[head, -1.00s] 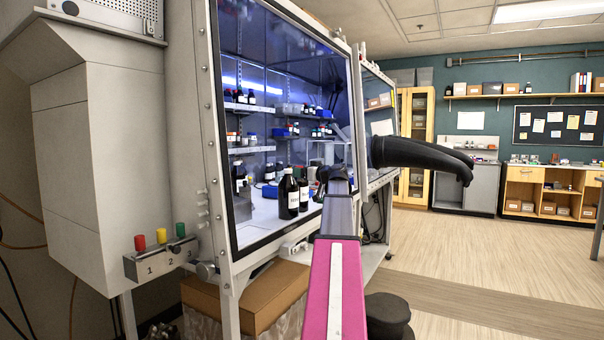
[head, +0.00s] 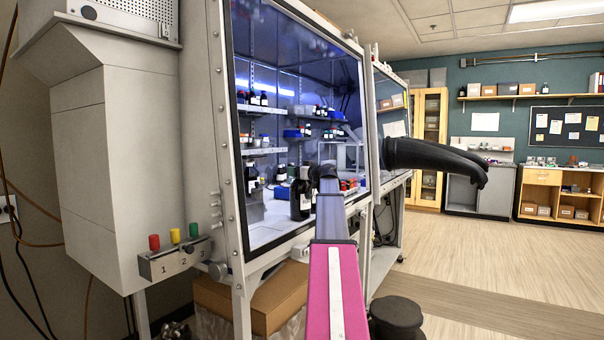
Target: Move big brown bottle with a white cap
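A large dark bottle (head: 300,199) with a white label stands upright on the floor of the glove box, just inside the front opening. My gripper (head: 318,171) is at the end of my arm, directly right of the bottle's upper part. It is small, dark and seen from behind, so its fingers and any contact with the bottle are hidden. A smaller dark bottle (head: 252,178) stands further left inside.
The glove box frame (head: 232,150) borders the opening on the left. Shelves (head: 262,151) with bottles and boxes line the back. A black glove (head: 435,158) sticks out on the right. Open floor (head: 500,260) lies to the right.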

